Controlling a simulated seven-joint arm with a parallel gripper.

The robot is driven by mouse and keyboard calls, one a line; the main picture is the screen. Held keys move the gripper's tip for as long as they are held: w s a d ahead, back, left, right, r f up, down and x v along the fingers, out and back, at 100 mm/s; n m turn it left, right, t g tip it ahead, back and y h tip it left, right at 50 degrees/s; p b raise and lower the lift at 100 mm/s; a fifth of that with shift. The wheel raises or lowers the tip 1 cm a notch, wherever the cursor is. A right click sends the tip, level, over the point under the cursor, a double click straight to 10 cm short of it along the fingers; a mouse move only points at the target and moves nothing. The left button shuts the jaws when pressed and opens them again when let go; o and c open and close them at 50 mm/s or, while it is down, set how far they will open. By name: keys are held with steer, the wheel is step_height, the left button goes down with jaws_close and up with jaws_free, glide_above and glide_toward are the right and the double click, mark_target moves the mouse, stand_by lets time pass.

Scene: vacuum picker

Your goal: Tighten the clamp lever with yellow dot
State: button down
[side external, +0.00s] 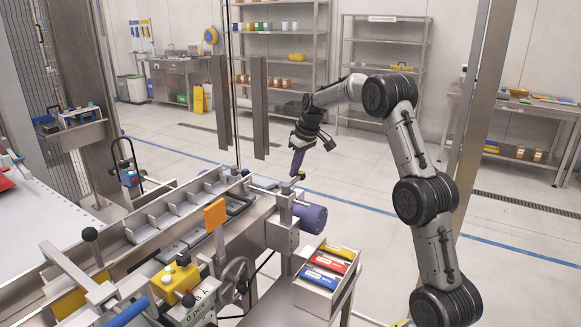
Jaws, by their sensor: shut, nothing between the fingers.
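My gripper (294,174) points down above the machine's right side, just over a metal post. It is shut and empty. A small yellow spot (302,176) shows right beside its tip; it appears to be the yellow dot of the clamp lever. The lever's own shape and angle are too small to make out, and I cannot tell whether the fingertips touch it. The metal clamp block (283,208) stands below the tip, beside a purple cylinder (310,218).
A conveyor with grey trays (180,209) runs left of the clamp. An orange plate (215,214) and a handwheel (238,275) stand in front. A yellow button box (176,281) is nearer. A bin (316,296) holds coloured packs at right.

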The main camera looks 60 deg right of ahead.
steer(key=shift+s+m, duration=0.5)
stand_by(0.4)
steer(key=shift+s+m+h, duration=0.4)
steer(key=shift+s+m, duration=0.1)
steer(key=shift+m, duration=0.1)
steer(key=s+a+m+g+h, duration=0.2)
steer(key=s+a+m+g, duration=0.2)
steer(key=m, duration=1)
steer(key=shift+s+a+m, duration=0.4)
steer(key=shift+s+a, duration=1.25)
steer(key=shift+s, duration=1)
steer(key=shift+a, duration=0.1)
